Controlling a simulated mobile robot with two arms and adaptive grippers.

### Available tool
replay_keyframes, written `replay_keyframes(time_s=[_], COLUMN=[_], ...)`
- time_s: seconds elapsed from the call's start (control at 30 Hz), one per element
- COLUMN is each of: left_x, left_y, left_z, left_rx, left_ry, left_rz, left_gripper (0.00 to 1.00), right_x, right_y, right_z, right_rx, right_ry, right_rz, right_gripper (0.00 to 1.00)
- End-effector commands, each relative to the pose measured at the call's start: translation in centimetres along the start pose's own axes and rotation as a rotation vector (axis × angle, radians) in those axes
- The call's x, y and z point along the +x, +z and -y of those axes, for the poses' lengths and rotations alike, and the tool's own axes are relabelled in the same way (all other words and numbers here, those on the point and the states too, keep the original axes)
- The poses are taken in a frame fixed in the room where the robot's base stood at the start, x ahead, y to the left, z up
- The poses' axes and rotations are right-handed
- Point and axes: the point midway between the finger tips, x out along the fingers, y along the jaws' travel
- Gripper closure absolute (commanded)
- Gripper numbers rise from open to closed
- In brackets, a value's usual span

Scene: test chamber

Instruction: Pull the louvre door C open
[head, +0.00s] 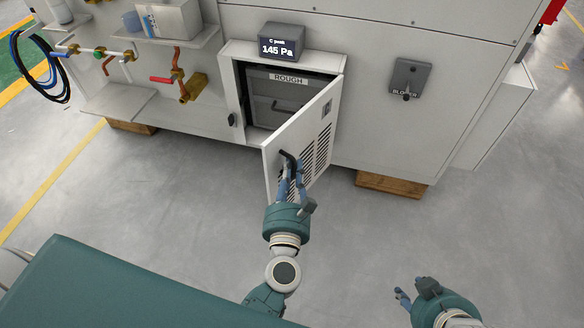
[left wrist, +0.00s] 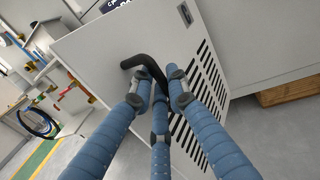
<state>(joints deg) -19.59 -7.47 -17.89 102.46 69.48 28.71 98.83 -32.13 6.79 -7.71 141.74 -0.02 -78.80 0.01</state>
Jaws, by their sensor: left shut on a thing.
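The louvre door (head: 322,112) stands partly open, swung out from the white cabinet with its hinge side at the right of the opening. It also fills the middle of the left wrist view (left wrist: 100,45). Its black handle (head: 287,154) is near the free edge and shows as a bent black bar in the left wrist view (left wrist: 150,62). My left gripper (head: 291,180) is shut on the handle, its blue fingers (left wrist: 160,85) around the bar. My right gripper (head: 403,297) is low at the right, away from the door; it seems to hold nothing.
Behind the door is a compartment with a grey unit labelled ROUGH (head: 288,78). A display (head: 281,41) reading 145 Pa sits above. A switch box marked BLOWER (head: 408,78) is to the right. Wooden blocks (head: 391,187) support the cabinet. The floor before the door is clear.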

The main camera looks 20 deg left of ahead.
Motion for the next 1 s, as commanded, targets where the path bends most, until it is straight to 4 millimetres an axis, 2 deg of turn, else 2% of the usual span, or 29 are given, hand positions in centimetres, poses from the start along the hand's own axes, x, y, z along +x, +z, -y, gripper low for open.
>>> replay_keyframes(time_s=[0.03,0.07,0.13,0.43,0.57,1.0], left_x=[-0.1,-0.1,-0.1,-0.1,-1.2,-9.9], left_y=[-0.2,-0.2,-0.2,-0.1,-0.2,-0.2], left_z=[-0.1,-0.1,-0.1,-0.1,0.0,-0.1], left_rx=[0.001,0.001,0.001,0.000,0.002,0.001], left_ry=[0.003,0.003,0.003,0.000,0.000,0.000], left_rz=[-0.004,-0.004,-0.004,-0.001,-0.003,-0.006], left_gripper=[1.00,0.83,0.69,0.69,0.69,0.69], right_x=[0.0,0.0,0.0,0.0,0.0,0.0], right_y=[0.0,0.0,0.0,0.2,0.1,0.1], right_z=[0.0,0.0,0.0,0.1,0.1,0.0], right_rx=[0.000,0.000,0.000,0.000,0.000,0.000], right_ry=[0.000,0.000,0.000,-0.002,-0.002,-0.001], right_rz=[-0.001,-0.001,-0.001,0.005,0.005,0.003], right_gripper=[0.65,0.65,0.65,0.65,0.65,0.65])
